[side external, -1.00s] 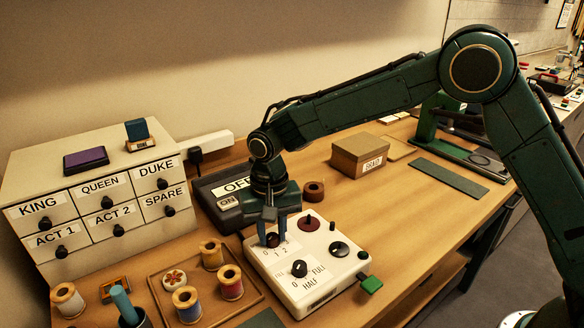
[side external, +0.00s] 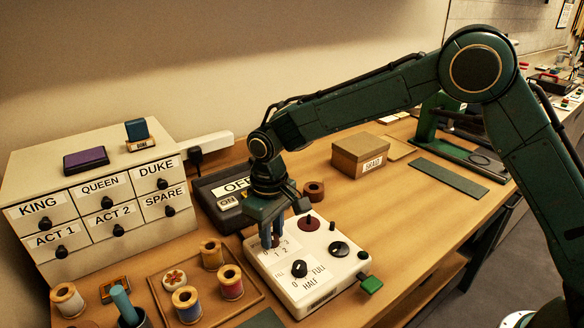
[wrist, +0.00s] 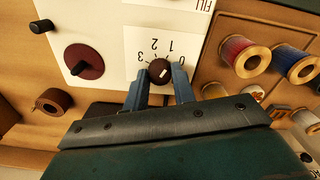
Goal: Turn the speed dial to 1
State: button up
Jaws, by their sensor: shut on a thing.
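The speed dial is a small dark knob (wrist: 158,66) on the cream control box (side external: 318,287), with 0, 1, 2 and 3 printed in an arc around it. My gripper (side external: 272,243) points down over the box's far left corner. In the wrist view its two blue fingers (wrist: 160,82) are shut on the dial, one on each side. A short white mark on the knob slants toward the 0 and 1 side; I cannot tell exactly which number it meets. In the side view the fingers largely hide the knob.
A black FULL/HALF knob (side external: 299,269), another black knob (side external: 339,248), a dark red disc with a peg (side external: 308,223) and a green piece (side external: 371,284) are on or beside the box. A spool tray (side external: 252,300) stands left. An ON/OFF unit (side external: 207,188) sits behind.

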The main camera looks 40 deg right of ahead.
aim_at(273, 236)
jog(key=shift+n, duration=0.3)
jog(key=o, duration=1)
jog(key=shift+r, duration=0.15)
notch_tip(273, 236, up, 14)
jog(key=shift+f, duration=0.2)
dwell(0.4)
